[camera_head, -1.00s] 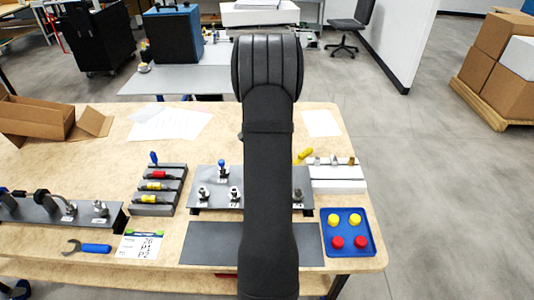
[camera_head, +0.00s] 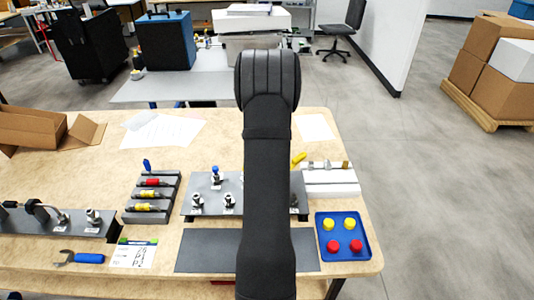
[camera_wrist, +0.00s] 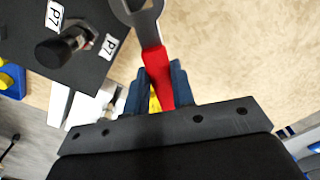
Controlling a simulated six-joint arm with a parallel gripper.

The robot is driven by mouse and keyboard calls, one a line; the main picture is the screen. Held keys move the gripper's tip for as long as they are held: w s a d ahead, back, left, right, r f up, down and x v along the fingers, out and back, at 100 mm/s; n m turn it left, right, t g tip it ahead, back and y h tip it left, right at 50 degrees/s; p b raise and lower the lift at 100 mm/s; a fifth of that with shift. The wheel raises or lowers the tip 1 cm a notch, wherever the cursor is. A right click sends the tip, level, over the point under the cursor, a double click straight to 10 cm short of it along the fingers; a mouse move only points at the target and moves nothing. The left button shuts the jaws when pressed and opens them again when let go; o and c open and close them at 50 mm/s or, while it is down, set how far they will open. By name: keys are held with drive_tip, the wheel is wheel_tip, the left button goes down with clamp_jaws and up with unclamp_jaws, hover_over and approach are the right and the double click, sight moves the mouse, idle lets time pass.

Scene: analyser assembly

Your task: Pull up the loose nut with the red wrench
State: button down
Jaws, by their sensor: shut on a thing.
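In the wrist view, my gripper (camera_wrist: 158,80) is shut on the red wrench (camera_wrist: 156,68). Its blue-grey fingers sit either side of the red handle. The wrench's grey metal head (camera_wrist: 143,8) points away from me and is partly cut off by the top edge. A dark fitting with a black round end (camera_wrist: 54,50) stands on a dark plate (camera_wrist: 88,78), beside P7 labels and apart from the wrench. In the head view my arm hides the gripper and wrench. The plate (camera_head: 188,213) there bears several metal fittings (camera_head: 229,201). I cannot tell which nut is loose.
A blue tray (camera_head: 320,250) with yellow and red caps is at the right. A tool rack (camera_head: 130,217) and a blue-handled wrench (camera_head: 88,258) are left. A yellow-handled tool (camera_head: 299,158) lies behind the plate. A bare dark mat (camera_head: 205,250) lies in front.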

drive_tip(key=shift+w+r, duration=0.1)
wheel_tip(320, 180, up, 9)
drive_tip(key=w, duration=0.2)
drive_tip(key=shift+w, duration=0.4)
idle(0.3)
drive_tip(key=shift+a, duration=0.1)
drive_tip(key=a+f+n, duration=0.6)
drive_tip(key=a+n, duration=0.6)
drive_tip(key=a, duration=0.1)
drive_tip(key=shift+n, duration=0.3)
drive_tip(key=shift+s+d+f, duration=0.1)
drive_tip(key=shift+s+f, duration=0.05)
